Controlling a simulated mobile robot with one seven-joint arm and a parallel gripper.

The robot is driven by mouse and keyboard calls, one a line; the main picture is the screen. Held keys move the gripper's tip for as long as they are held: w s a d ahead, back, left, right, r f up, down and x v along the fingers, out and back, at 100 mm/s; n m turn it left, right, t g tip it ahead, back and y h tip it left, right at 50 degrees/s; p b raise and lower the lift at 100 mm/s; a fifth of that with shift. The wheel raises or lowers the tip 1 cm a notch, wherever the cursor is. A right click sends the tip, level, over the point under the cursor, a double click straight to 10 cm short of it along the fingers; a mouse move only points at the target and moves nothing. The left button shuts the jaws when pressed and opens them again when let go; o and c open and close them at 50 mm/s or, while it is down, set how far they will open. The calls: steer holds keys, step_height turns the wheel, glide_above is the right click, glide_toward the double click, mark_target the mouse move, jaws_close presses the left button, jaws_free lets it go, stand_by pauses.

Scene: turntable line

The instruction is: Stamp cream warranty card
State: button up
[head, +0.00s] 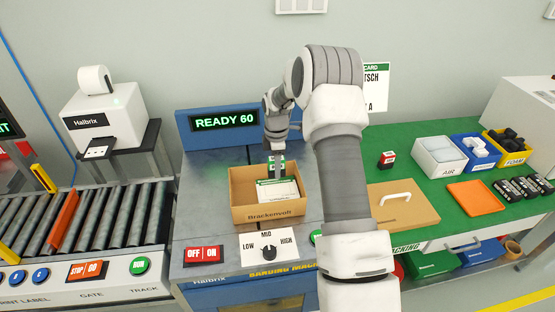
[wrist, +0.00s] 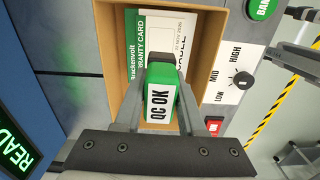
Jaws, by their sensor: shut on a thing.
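My gripper (head: 277,172) is shut on a green and white stamp marked "QC OK" (wrist: 161,98). It points down into an open cardboard box (head: 267,214) on the banding machine. The warranty card (head: 278,190), pale with a green header band, lies face up in the box. It also shows in the wrist view (wrist: 142,42), partly covered by the stamp. The stamp's lower face is hidden, so I cannot tell whether it touches the card. No stamp mark can be made out on the visible part of the card.
The machine's display (head: 224,121) reads "READY 60". A LOW/MID/HIGH dial (head: 268,252) and an OFF/ON switch (head: 202,254) are in front of the box. A roller conveyor (head: 90,222) is at left. The green bench (head: 420,205) at right holds several bins and an orange tray (head: 477,198).

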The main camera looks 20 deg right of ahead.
mark_target(278, 189)
steer(key=shift+w+d+f+n, duration=0.1)
steer(key=shift+d+f+n, duration=0.1)
steer(key=shift+n, duration=0.1)
steer(key=shift+f+b, duration=1.7)
steer(key=shift+f, duration=1.2)
steer(key=shift+f+b, duration=0.45)
steer(key=shift+f, duration=0.2)
steer(key=shift+r+p, duration=1.95)
steer(key=shift+r, duration=1.65)
